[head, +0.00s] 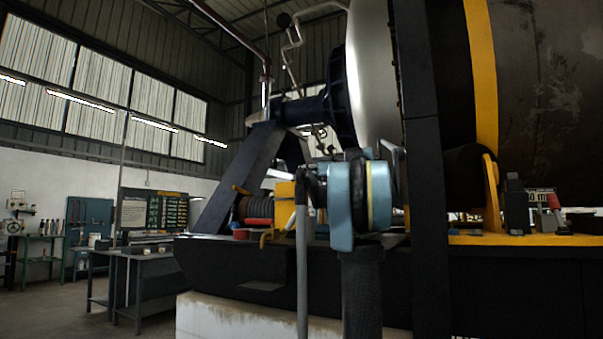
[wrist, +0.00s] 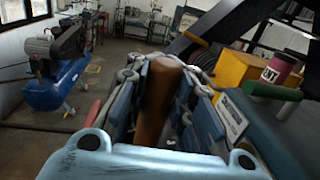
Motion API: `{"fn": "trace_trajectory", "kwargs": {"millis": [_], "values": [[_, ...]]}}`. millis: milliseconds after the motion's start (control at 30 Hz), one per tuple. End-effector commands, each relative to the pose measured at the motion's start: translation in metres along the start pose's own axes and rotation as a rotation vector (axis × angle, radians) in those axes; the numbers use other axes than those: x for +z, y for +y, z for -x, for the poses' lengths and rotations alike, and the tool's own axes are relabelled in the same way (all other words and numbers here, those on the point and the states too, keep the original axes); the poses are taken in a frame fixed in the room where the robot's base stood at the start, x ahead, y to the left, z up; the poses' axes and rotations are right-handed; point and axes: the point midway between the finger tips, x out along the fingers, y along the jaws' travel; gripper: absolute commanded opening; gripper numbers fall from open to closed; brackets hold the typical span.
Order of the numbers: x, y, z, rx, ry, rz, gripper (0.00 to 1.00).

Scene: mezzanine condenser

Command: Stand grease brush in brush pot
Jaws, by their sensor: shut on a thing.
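My gripper (wrist: 165,72) is shut on a brown wooden handle, which I take to be the grease brush (wrist: 158,105). The handle stands up between the two fingers in the wrist view. The brush's bristles do not show. A pink and dark pot with a lettered white label (wrist: 276,72) is at the right of the wrist view, apart from my gripper. I cannot tell whether it is the brush pot. In the head view my blue arm parts fill the middle and the brush cannot be made out.
A yellow block (wrist: 243,72) and a dark green bar (wrist: 272,91) are near the pot. A blue compressor (wrist: 62,75) stands at the left.

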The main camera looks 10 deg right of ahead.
Motion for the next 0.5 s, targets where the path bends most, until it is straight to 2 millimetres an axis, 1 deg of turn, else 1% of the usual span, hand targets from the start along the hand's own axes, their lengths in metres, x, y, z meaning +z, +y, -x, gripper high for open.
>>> {"fn": "trace_trajectory", "kwargs": {"millis": [200, 500], "values": [[-0.014, 0.000, 0.001, 0.000, 0.000, 0.000, 0.00], [-0.026, 0.000, 0.001, 0.000, 0.000, 0.000, 0.00]]}}
